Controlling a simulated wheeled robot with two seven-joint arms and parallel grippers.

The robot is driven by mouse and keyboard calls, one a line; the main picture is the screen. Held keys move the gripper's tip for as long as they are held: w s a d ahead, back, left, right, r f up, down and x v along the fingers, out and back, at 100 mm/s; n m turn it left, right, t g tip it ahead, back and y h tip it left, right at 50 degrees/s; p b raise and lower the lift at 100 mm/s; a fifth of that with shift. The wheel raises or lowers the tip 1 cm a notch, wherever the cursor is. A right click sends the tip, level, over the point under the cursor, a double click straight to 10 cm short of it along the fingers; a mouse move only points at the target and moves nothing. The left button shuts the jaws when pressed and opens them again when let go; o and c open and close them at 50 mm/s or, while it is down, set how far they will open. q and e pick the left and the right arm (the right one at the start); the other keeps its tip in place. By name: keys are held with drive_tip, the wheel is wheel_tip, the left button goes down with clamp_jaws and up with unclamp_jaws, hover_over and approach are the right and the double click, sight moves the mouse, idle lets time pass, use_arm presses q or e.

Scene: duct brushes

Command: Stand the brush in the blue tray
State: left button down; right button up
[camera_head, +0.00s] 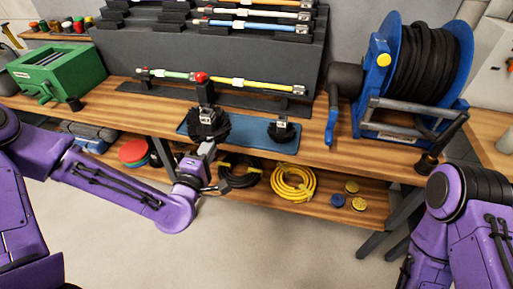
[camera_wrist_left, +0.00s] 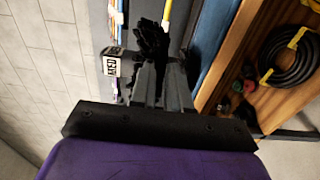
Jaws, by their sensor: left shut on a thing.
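The blue tray (camera_head: 243,129) lies flat on the wooden bench, below the dark rack. My left gripper (camera_head: 203,147) is shut on a black round brush (camera_head: 208,126) at the tray's left end. The brush has dark bristles and a pale marked block on top. It looks roughly upright, but I cannot tell whether it touches the tray. In the left wrist view the bristles (camera_wrist_left: 151,40) show at the fingertips (camera_wrist_left: 160,80), with the marked block (camera_wrist_left: 112,66) beside them. A smaller black brush (camera_head: 281,130) stands at the tray's right end. My right gripper is out of view.
The rack (camera_head: 215,60) behind the tray holds several coloured rods. A blue hose reel (camera_head: 385,80) stands to the right and a green box (camera_head: 58,70) to the left. A yellow hose coil (camera_head: 294,183) lies on the lower shelf. The tray's middle is clear.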

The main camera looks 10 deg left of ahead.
sight(225, 139)
use_arm(q)
drive_tip(key=w+a+r+b, duration=0.1)
drive_tip(key=a+r+b, duration=0.25)
drive_tip(key=a, duration=0.25)
drive_tip(key=w+d+f, duration=0.1)
drive_tip(key=d, duration=0.1)
drive_tip(key=w+d+f+b, duration=0.1)
drive_tip(key=w+d+f, duration=0.1)
drive_tip(key=d, duration=0.1)
drive_tip(key=w+d+f, duration=0.2)
drive_tip(key=d, duration=0.1)
drive_tip(key=shift+w+d+f+b, duration=0.1)
drive_tip(key=shift+w+d+b, duration=0.05)
drive_tip(key=shift+b, duration=0.25)
drive_tip(key=w+d+f, duration=0.2)
drive_tip(key=d+f, duration=0.1)
drive_tip(key=f, duration=0.5)
drive_tip(key=shift+w+d, duration=0.15)
drive_tip(key=shift+d, duration=0.05)
drive_tip(key=shift+b, duration=0.35)
